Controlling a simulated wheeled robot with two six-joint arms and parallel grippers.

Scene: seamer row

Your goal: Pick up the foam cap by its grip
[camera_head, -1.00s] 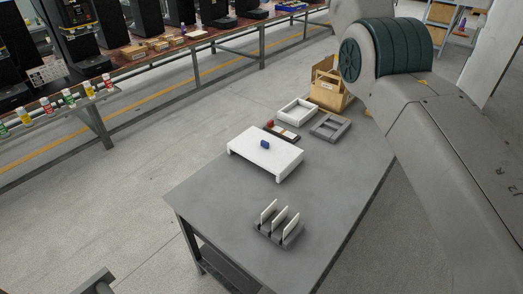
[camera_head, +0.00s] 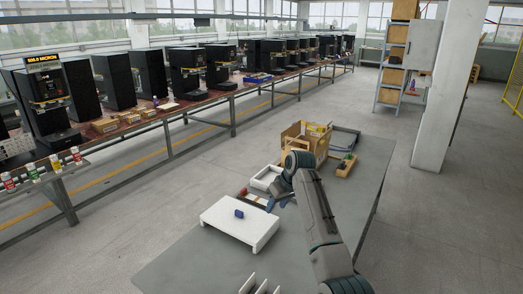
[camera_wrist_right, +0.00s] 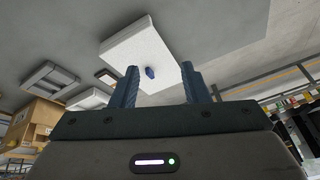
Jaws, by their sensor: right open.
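My right gripper (camera_head: 272,203) is just beyond the cap's right side, partly hidden by my own arm. In the right wrist view the open fingers (camera_wrist_right: 159,76) point toward the white cap (camera_wrist_right: 160,48). The blue grip (camera_wrist_right: 150,72) shows between the fingers, but some way ahead of them and untouched. My left gripper is not in view.
A white frame tray (camera_head: 266,178) and a wooden carrier (camera_head: 300,141) stand behind the cap. A rack of white plates (camera_head: 262,285) stands at the front, cut off by the picture edge. The table (camera_head: 180,265) is bare left of the rack.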

